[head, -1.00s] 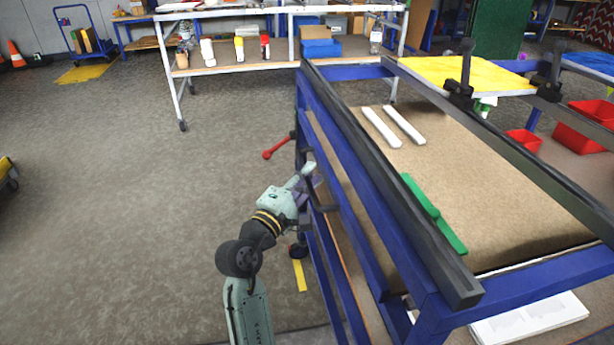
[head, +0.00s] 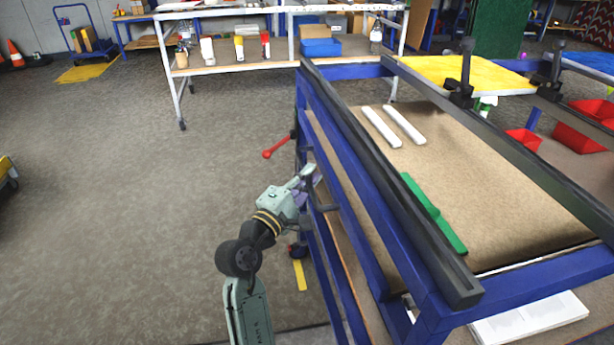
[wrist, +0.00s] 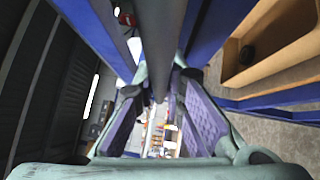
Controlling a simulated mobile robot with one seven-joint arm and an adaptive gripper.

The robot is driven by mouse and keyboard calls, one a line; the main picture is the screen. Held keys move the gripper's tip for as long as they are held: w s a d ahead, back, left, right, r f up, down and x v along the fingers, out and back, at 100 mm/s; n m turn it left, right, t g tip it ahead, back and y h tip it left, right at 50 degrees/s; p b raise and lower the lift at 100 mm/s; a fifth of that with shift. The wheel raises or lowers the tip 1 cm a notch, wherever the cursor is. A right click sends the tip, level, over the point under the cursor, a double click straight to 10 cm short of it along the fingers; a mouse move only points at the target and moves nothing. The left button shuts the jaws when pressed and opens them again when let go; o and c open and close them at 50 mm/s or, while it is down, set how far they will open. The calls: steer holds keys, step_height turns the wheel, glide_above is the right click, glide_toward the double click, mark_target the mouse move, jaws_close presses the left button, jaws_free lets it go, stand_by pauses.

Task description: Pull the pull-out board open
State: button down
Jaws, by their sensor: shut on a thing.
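The blue-framed workbench (head: 415,258) holds a brown board (head: 490,185), with a thin wooden edge showing between the blue rails on its left side. I cannot tell for sure which board is the pull-out one. A dark handle (head: 322,207) sticks out at that side. My gripper (head: 309,178) is at this handle, its fingertips partly hidden against the frame. In the wrist view, the purple-padded fingers of my gripper (wrist: 163,100) are on both sides of a dark grey bar (wrist: 158,40), shut on it.
Two white strips (head: 381,127) and a green piece (head: 434,213) lie on the brown board. A red-handled lever (head: 272,151) sticks out left of the frame. A white-framed table (head: 265,63) stands behind. The floor left of my arm is clear.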

steer(key=s+a, duration=0.3)
steer(key=a, duration=0.7)
steer(key=s+a+b, duration=0.1)
steer(key=s+a, duration=0.1)
steer(key=a, duration=0.9)
steer(key=s+a, duration=0.3)
steer(key=a, duration=0.8)
steer(key=shift+s, duration=0.3)
steer(key=c, duration=1.9)
jaws_free()
steer(key=v, duration=1.2)
steer(key=shift+r, duration=0.1)
